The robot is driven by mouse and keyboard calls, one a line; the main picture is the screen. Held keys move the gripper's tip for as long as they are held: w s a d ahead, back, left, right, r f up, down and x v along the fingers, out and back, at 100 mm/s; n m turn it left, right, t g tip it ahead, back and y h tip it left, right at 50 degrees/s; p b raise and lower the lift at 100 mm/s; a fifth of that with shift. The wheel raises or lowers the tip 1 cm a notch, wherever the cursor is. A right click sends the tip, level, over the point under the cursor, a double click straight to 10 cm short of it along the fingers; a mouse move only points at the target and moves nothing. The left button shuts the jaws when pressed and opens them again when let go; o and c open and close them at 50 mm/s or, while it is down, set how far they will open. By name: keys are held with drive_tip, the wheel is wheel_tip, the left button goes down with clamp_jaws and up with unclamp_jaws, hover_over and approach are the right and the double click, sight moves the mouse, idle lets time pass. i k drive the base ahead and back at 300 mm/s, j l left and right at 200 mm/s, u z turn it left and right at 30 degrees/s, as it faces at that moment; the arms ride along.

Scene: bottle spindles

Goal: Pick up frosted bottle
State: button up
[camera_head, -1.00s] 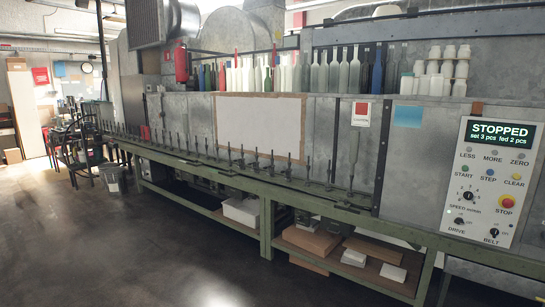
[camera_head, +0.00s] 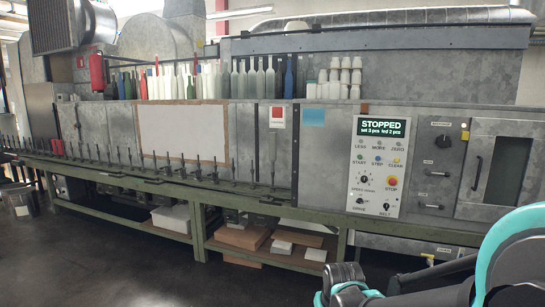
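Several pale grey, matt bottles that look frosted (camera_head: 251,82) stand upright on top of the machine, between white bottles (camera_head: 208,83) and a dark blue bottle (camera_head: 288,78). My teal and black arm shows at the lower right, well away from the bottles. Its gripper fingers cannot be made out.
The control panel (camera_head: 377,167) reads STOPPED, set 3 pcs, fed 2 pcs.

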sight(271, 135)
drive_tip(key=i+u, duration=0.15)
drive_tip(key=u, duration=0.25)
drive_tip(key=i+l+u, duration=0.1)
drive_tip(key=u, duration=0.25)
drive_tip(key=i+l+u, duration=0.4)
drive_tip(key=i+l, duration=0.2)
drive_tip(key=l, duration=0.2)
drive_tip(key=i+l+u, duration=0.2)
drive_tip(key=l, duration=0.25)
